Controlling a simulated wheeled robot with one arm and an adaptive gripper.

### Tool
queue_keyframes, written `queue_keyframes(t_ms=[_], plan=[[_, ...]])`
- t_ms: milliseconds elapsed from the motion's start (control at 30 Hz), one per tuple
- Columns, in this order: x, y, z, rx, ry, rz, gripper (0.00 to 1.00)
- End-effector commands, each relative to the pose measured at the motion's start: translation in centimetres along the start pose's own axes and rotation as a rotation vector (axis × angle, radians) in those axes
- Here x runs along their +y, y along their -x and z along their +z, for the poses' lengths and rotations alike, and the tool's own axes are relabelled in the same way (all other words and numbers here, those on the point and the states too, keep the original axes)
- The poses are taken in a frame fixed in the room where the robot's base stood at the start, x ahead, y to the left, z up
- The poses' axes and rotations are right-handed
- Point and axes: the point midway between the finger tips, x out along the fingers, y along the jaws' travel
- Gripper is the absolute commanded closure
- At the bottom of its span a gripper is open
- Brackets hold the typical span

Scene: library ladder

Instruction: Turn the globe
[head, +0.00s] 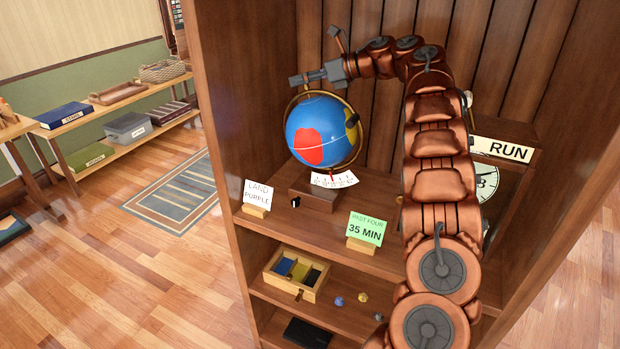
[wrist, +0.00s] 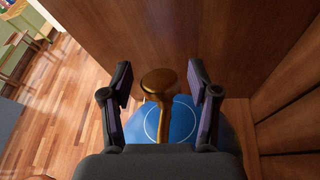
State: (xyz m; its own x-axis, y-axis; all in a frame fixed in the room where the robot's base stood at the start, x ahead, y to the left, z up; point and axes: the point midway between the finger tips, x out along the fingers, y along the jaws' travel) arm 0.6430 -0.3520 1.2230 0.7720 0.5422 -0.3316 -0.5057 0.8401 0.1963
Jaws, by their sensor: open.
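The globe (head: 314,133) stands on a wooden base (head: 315,200) on the upper shelf board. It is blue with a red patch facing me and a yellow patch at its right. A brass ring holds it, and a white scale with a red pointer sits below it. My gripper (head: 297,80) is just above the globe's top. In the wrist view, my gripper (wrist: 160,83) is open, with its fingers on either side of a brass knob (wrist: 158,80). They look apart from it. The blue globe (wrist: 183,121) shows beneath, partly hidden by my gripper.
A "LAND PURPLE" card (head: 257,194) and a green "PAST FOUR 35 MIN" card (head: 366,229) stand at the board's front. A "RUN" sign (head: 502,149) and partly hidden clock (head: 487,182) are right. A compartment tray (head: 283,281) sits below. Cabinet walls close both sides.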

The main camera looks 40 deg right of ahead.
Motion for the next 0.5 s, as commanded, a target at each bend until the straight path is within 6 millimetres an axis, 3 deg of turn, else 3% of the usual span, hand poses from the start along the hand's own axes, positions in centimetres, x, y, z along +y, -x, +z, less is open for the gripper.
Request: queue_keyframes(t_ms=[500], plan=[[-0.08, 0.0, -0.26, -0.018, 0.0, -0.123, 0.39]])
